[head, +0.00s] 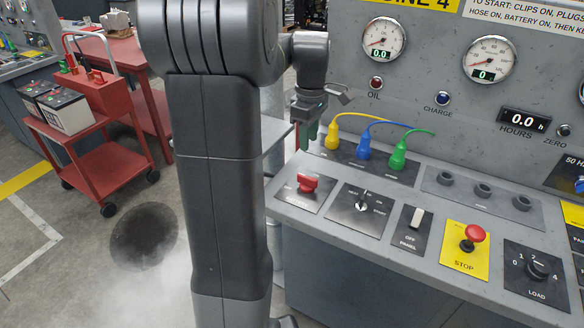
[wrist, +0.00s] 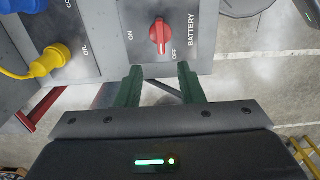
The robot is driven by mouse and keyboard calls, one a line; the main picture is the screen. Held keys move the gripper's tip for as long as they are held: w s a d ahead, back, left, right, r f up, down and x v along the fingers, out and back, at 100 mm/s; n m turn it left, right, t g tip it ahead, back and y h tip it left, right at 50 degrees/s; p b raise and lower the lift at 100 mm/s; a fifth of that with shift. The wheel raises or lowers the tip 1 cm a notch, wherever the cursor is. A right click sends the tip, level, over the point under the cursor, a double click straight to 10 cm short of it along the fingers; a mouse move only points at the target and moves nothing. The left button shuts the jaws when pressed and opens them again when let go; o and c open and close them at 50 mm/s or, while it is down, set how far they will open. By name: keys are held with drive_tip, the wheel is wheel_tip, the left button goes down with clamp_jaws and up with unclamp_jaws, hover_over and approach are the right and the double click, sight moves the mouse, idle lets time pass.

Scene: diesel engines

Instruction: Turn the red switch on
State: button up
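The red switch (head: 308,184) is a rotary knob on a dark panel at the left end of the sloped console. In the wrist view the red switch (wrist: 160,36) is at the top, by the labels ON, OFF and BATTERY. Its grip lies along the picture's vertical, its lower end near OFF and not toward ON. My gripper (head: 306,134) is above and behind the switch in the head view. In the wrist view my gripper (wrist: 161,82) has its two green fingers apart with nothing between them; the switch lies beyond the fingertips, untouched.
Yellow (head: 333,136), blue (head: 364,147) and green (head: 399,154) plugs with cables stand behind the switch. A start key switch (head: 361,207), a panel rocker (head: 416,217) and a red stop button (head: 474,234) are to its right. A red battery cart (head: 110,165) stands on the floor at left.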

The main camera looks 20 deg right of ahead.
sight(307, 177)
wheel_tip(307, 177, down, 13)
drive_tip(key=shift+s+f, duration=0.1)
idle(0.3)
clamp_jaws()
